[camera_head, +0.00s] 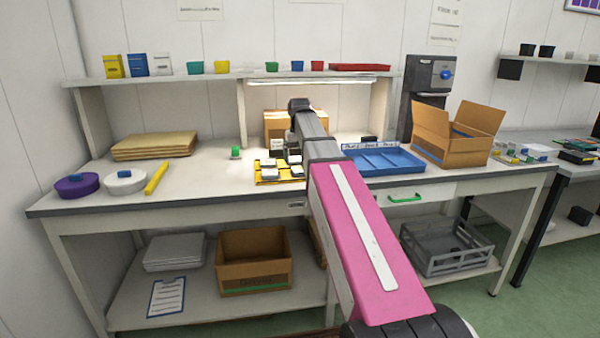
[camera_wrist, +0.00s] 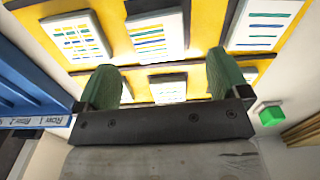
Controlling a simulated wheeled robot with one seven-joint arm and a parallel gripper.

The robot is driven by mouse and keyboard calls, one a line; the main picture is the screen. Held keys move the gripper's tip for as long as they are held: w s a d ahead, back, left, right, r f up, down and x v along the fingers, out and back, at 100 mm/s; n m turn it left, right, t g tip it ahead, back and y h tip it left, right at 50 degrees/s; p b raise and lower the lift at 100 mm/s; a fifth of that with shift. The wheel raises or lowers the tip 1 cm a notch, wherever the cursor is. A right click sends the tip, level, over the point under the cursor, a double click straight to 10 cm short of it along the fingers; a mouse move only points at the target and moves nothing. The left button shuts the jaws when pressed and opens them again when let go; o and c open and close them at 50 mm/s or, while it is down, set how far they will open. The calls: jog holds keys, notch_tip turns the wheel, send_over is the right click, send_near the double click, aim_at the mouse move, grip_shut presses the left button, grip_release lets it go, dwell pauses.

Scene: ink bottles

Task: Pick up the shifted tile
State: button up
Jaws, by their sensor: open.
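A yellow board (camera_head: 263,181) lies on the bench, with several white tiles (camera_head: 270,173) on it, partly hidden by my arm. In the wrist view the yellow board (camera_wrist: 203,22) carries tiles printed with coloured lines. An upper-middle tile (camera_wrist: 158,38) lies beyond my fingertips; a lower-middle tile (camera_wrist: 168,90) shows between my fingers. An upper-left tile (camera_wrist: 75,37) sits slightly turned, and an upper-right tile (camera_wrist: 263,25) is cut by the frame edge. I cannot tell for certain which tile is shifted. My gripper (camera_wrist: 163,65) is open and empty, its green fingers over the board.
A blue divided tray (camera_head: 385,160) stands right of the board, with an open cardboard box (camera_head: 455,138) beyond it. A small green object (camera_head: 235,152) is to the left. A shelf (camera_head: 225,75) runs above the bench back. The bench's left-middle is mostly clear.

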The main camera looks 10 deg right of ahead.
aim_at(300, 169)
notch_tip(300, 169, down, 4)
jog(key=shift+s+d+f, duration=0.1)
jog(key=shift+s+f, duration=0.05)
jog(key=shift+f, duration=0.1)
jog(key=c, duration=1.1)
jog(key=shift+o, duration=0.2)
jog(key=shift+r, duration=0.2)
